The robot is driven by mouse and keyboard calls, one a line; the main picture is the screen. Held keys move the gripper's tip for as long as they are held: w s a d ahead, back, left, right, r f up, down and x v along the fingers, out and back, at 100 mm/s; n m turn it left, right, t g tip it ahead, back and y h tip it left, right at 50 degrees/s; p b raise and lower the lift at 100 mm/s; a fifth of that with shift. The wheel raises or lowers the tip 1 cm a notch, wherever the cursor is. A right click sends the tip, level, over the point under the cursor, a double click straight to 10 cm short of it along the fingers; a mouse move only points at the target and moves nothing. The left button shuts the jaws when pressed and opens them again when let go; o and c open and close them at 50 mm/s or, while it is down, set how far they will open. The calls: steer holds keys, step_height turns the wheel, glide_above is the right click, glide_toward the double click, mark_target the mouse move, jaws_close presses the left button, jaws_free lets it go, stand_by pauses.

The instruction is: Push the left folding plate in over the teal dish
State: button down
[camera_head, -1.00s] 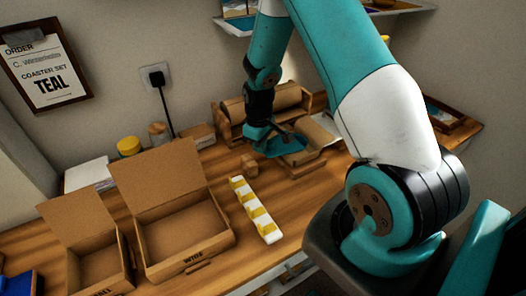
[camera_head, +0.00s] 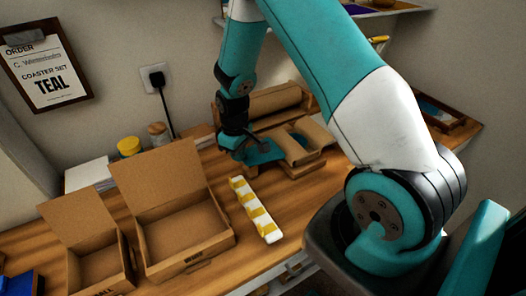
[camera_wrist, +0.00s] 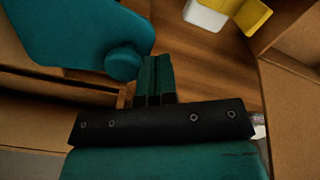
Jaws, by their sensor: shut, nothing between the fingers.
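A wooden folding stand (camera_head: 300,168) with brown paper on it is right of my gripper in the head view. A flat teal piece (camera_head: 262,152) with a rounded end, which looks like the left folding plate, is at its left side. It fills the upper left of the wrist view (camera_wrist: 75,35), with a round knob near my fingers. A small dark teal patch (camera_head: 298,138) shows between the brown paper; I cannot tell if it is the dish. My gripper (camera_head: 238,156) is shut and empty, just left of the teal piece. I cannot tell if they touch.
A white strip with yellow pieces (camera_head: 256,212) lies in front of my gripper. Open cardboard boxes (camera_head: 185,236) stand at the left. A brown paper roll (camera_head: 275,102) is behind the stand. Bare bench lies between the strip and stand.

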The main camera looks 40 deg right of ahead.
steer(key=shift+w+a, duration=0.2)
steer(key=shift+a, duration=0.8)
step_height(320, 180, up, 10)
steer(key=p, duration=0.7)
steer(key=shift+p, duration=0.4)
